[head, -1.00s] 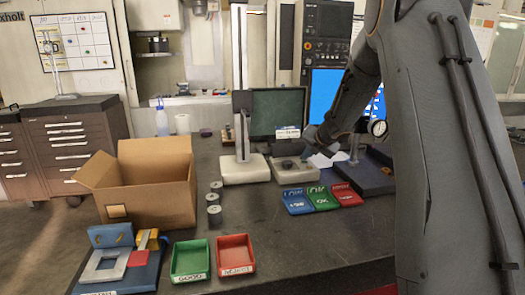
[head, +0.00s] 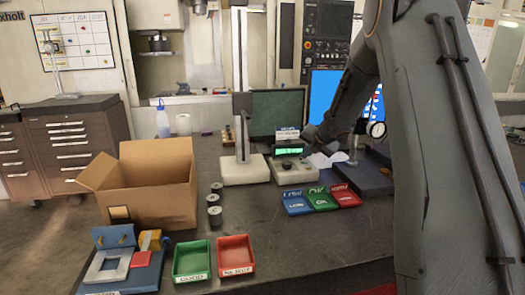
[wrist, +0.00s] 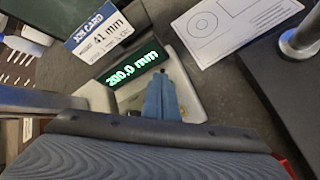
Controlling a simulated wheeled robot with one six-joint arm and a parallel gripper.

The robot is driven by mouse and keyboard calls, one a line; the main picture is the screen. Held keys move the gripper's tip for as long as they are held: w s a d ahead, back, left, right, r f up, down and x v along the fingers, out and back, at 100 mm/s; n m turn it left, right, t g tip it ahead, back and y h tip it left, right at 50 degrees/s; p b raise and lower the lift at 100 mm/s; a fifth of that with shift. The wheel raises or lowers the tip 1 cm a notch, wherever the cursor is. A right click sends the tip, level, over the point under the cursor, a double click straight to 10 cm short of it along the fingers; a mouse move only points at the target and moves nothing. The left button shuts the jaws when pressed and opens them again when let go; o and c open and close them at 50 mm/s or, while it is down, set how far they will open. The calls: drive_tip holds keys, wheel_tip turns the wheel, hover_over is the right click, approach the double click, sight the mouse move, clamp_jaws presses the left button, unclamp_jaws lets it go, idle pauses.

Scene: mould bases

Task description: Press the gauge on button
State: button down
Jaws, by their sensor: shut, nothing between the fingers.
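The gauge's readout box (head: 294,172) stands on the bench beside the white gauge stand (head: 246,172). Its display (head: 289,151) is lit green. I cannot tell whether the fingertips touch the box. The on button is not clearly visible; the fingers hide part of the box top.
A white card marked 41 mm (wrist: 97,35) stands behind the display. Blue, green and red trays (head: 322,198) lie in front of the box. A dial gauge stand (head: 372,175) is at right. An open carton (head: 150,190) is at left.

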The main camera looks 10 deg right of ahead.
wheel_tip(320, 180, up, 6)
drive_tip(key=p, duration=0.8)
idle(0.3)
